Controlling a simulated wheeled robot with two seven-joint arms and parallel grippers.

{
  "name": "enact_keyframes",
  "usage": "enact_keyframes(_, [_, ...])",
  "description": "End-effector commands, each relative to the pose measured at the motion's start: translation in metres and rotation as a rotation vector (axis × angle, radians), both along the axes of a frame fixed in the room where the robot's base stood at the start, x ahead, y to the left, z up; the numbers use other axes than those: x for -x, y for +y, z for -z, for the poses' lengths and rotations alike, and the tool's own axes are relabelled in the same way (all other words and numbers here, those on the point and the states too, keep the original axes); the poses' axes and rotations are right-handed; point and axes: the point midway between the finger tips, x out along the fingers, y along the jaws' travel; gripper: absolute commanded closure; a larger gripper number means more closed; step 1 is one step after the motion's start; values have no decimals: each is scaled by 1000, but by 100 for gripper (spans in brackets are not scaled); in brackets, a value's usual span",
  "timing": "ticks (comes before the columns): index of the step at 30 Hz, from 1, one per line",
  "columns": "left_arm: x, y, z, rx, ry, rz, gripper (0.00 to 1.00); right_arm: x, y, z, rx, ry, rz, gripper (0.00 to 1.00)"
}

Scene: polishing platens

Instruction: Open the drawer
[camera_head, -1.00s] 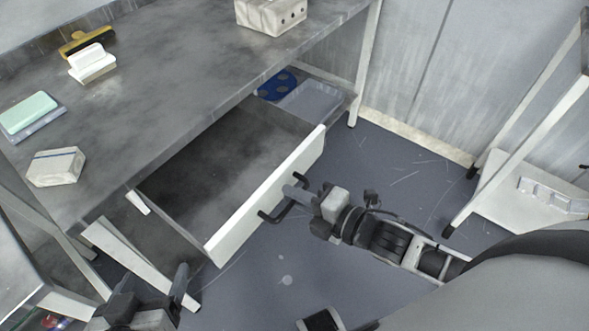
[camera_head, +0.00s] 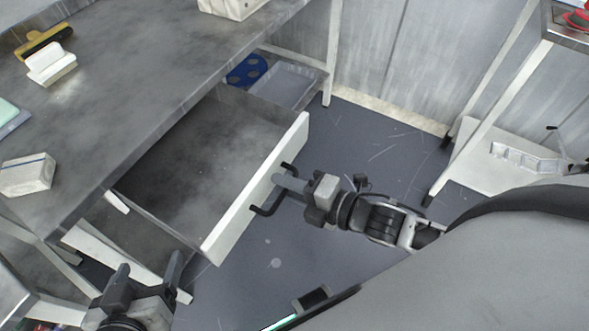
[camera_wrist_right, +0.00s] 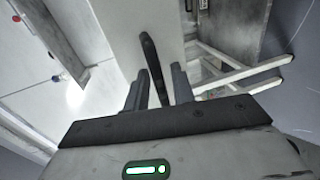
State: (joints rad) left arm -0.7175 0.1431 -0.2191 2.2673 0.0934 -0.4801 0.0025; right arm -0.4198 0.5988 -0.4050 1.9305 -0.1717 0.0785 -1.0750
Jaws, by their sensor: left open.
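The drawer (camera_head: 172,165) under the grey workbench is pulled well out, and its inside looks empty. Its white front panel (camera_head: 254,190) carries a dark bar handle (camera_head: 268,211). My right gripper (camera_head: 287,183) is at the handle, its fingers drawn in around the bar. In the right wrist view the handle (camera_wrist_right: 150,55) runs between the two fingers of this gripper (camera_wrist_right: 158,90). The exact contact is partly hidden. My left gripper (camera_head: 146,279) is open and empty, low at the left, near the bench's white legs and apart from the drawer.
The workbench top (camera_head: 130,75) holds a white block (camera_head: 27,174), a brush (camera_head: 50,63) and a yellow-handled tool (camera_head: 43,42). A tray with a blue piece (camera_head: 247,71) sits behind the drawer. A white-legged stand (camera_head: 478,130) is at right. The floor (camera_head: 370,145) between is clear.

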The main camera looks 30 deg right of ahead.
Motion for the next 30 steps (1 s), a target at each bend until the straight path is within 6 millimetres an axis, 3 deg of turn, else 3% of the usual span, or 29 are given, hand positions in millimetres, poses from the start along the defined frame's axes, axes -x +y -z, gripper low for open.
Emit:
enact_keyframes(11, [0,0,-2,1,0,0,22,12,-8,-3,0,3,1,75])
enact_keyframes(30, [0,0,-8,3,19,-2,22,117,-78,-30,1,4,1,75])
